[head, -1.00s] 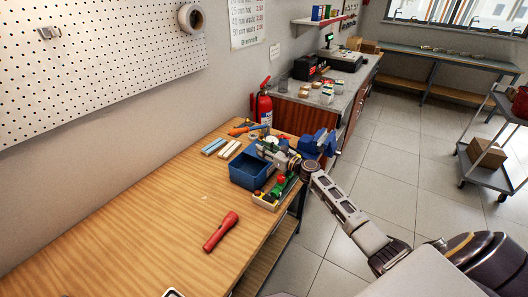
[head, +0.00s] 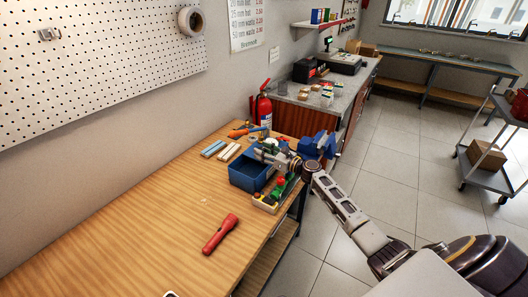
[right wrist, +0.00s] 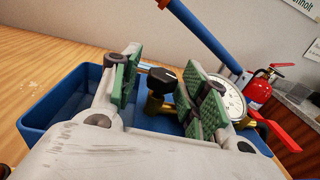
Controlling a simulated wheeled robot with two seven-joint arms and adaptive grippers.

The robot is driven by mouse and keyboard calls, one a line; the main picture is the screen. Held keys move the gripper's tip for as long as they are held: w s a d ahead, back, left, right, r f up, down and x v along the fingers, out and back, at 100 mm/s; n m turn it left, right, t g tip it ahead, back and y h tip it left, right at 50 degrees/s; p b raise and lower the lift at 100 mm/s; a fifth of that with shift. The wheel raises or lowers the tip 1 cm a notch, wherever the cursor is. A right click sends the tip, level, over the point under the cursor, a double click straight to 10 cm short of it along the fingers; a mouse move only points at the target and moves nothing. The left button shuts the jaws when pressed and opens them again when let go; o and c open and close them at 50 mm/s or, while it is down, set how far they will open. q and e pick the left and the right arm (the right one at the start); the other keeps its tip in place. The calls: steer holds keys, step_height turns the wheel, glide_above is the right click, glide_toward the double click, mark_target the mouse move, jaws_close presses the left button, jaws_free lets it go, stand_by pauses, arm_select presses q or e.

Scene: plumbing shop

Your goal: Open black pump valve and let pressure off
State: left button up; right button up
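The pump is a blue open tub (head: 250,171) on the wooden bench, with a blue lever bar (right wrist: 203,32) above it in the right wrist view. The black valve knob (right wrist: 161,79) sits on a brass fitting (right wrist: 158,106) beside a round white gauge (right wrist: 226,99). My right gripper (right wrist: 160,84) has green pads apart, one on each side of the knob. A gap shows on the knob's left; contact on its right cannot be told. The right gripper (head: 274,153) is over the pump in the head view, hiding the knob. My left gripper is out of view.
A red lever (right wrist: 281,135) is right of the gauge. A blue vise (head: 318,146) and red-green items (head: 281,182) are close to my right gripper. A red flashlight (head: 220,234) lies on the bench; a fire extinguisher (head: 262,107) stands behind. The bench's left side is clear.

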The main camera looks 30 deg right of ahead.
steer(key=shift+d+r, duration=0.1)
steer(key=shift+d, duration=0.05)
steer(key=shift+d, duration=0.1)
steer(key=shift+v, duration=3.9)
steer(key=shift+s, duration=0.1)
steer(key=shift+c, duration=0.5)
